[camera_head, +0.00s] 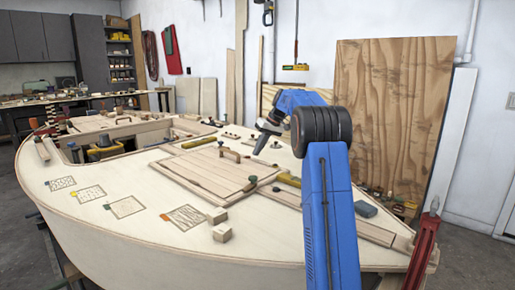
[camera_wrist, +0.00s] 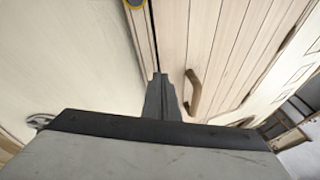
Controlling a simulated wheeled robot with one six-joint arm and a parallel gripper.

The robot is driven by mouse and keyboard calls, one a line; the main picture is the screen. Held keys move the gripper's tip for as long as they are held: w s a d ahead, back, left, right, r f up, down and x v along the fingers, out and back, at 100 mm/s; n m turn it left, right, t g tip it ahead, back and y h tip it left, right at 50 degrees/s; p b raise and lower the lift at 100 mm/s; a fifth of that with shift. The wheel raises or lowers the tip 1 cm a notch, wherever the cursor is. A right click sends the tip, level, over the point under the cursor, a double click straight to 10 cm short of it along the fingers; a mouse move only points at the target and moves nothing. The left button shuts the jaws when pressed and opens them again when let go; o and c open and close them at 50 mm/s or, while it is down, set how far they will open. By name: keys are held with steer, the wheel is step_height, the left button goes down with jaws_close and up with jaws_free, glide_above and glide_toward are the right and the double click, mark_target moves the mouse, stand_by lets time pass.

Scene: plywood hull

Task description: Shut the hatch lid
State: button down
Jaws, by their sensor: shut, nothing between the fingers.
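A planked wooden lid (camera_head: 200,173) with a bar handle (camera_head: 229,154) lies about flat on the plywood deck in the head view. In the wrist view the planks (camera_wrist: 225,45) and the wooden handle (camera_wrist: 193,92) are right of my fingers. My gripper (camera_head: 262,142) is above the deck just beyond the lid's far right corner in the head view. Its closed fingers (camera_wrist: 162,82) are empty and apart from the handle. An open rectangular hatch (camera_head: 112,146) with things inside is left of this lid. Behind that opening is another panel with a handle (camera_head: 123,120).
Wood blocks (camera_head: 221,233) and several drawn cards lie on the near deck. Yellow tools (camera_head: 289,180) lie along the lid's right side. A red clamp (camera_head: 424,245) stands at the right edge. A large plywood sheet (camera_head: 388,110) leans on the wall.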

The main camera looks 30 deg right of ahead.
steer(key=shift+r, duration=0.15)
steer(key=v, duration=1.7)
steer(key=shift+s, duration=0.25)
